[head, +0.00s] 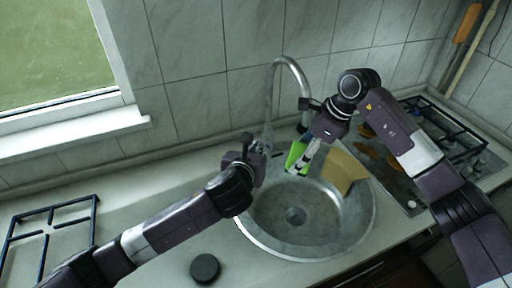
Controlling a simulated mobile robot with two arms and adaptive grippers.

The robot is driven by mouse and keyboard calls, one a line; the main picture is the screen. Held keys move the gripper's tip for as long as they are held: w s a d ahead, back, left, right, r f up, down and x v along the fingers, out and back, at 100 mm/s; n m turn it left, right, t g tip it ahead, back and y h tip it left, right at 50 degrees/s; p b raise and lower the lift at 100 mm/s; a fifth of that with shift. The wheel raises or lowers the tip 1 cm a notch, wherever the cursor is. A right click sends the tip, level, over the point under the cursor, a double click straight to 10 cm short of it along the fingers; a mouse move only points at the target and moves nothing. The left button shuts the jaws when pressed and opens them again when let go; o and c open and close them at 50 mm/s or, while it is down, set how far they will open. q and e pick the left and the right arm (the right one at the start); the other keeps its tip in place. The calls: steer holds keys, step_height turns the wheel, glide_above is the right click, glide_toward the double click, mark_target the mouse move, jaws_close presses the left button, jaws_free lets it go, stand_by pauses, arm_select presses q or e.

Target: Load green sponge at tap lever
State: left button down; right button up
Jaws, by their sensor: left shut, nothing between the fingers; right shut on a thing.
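A green sponge (296,154) is at the back rim of the round steel sink (262,235), under the tap. My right gripper (303,163) is shut on the sponge and partly covers it. The curved tap (291,63) rises behind the sink. My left gripper (257,150) is shut and empty, at the sink's back left near the tap's lower part. The tap lever cannot be made out clearly near the grippers.
A tan cloth or board piece (343,170) lies at the sink's right edge. A black round object (205,268) sits on the front counter. Black grates stand at left (50,222) and right (445,125). The counter left of the sink is mostly clear.

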mark_target(302, 176)
steer(key=shift+s, duration=1.9)
steer(key=shift+s+a, duration=0.15)
steer(key=shift+s, duration=1.95)
steer(key=s+r+p, duration=0.1)
steer(key=s+r, duration=0.3)
steer(key=s, duration=0.1)
steer(key=shift+p, duration=0.35)
steer(key=shift+a, duration=0.1)
